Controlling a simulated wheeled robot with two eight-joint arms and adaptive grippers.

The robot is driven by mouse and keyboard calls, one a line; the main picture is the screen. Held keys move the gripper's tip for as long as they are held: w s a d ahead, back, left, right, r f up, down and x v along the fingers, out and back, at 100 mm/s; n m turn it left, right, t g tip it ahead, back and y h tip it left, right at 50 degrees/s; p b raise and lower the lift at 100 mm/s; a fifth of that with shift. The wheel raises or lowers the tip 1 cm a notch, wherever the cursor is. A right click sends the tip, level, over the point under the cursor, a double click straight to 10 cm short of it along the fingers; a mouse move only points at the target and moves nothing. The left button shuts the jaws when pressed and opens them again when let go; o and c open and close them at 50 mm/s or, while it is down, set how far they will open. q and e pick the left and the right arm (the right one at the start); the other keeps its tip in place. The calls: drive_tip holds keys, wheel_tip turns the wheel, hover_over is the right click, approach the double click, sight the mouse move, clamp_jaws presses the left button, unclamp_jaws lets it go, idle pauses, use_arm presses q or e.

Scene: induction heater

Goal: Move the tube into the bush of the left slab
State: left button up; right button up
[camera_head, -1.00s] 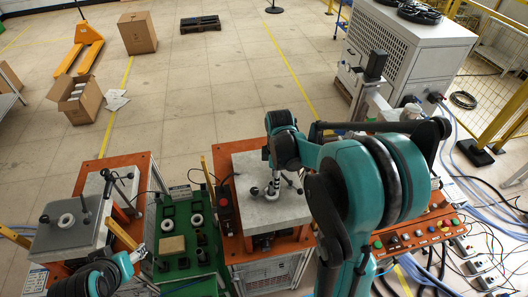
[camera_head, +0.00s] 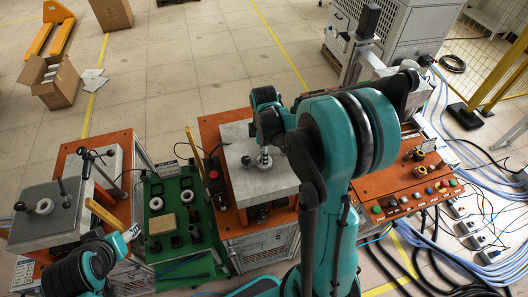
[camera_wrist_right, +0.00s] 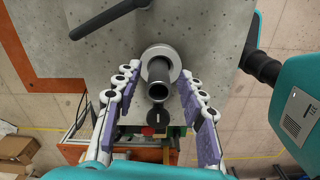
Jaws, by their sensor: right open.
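The right slab (camera_head: 240,180) is grey. The dark, hollow tube (camera_wrist_right: 158,88) stands in a pale round bush (camera_wrist_right: 174,57) on this slab in the right wrist view. My right gripper (camera_wrist_right: 160,82) is open, with one finger on each side of the tube and gaps beside it. In the head view the arm partly hides the tube. My left gripper (camera_head: 129,233) is near the left slab's right side, its fingers unclear.
A green tray (camera_head: 205,222) with several rings and a tan block (camera_head: 162,224) stands between the slabs. Dark handles rise from the left slab, and one (camera_wrist_right: 105,18) crosses the right slab. A button panel (camera_head: 420,195) is at right.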

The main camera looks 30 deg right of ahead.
drive_tip(key=shift+w, duration=0.1)
clamp_jaws()
drive_tip(key=shift+r, duration=0.1)
wheel_tip(320, 180, up, 9)
drive_tip(key=p, duration=0.6)
idle(0.9)
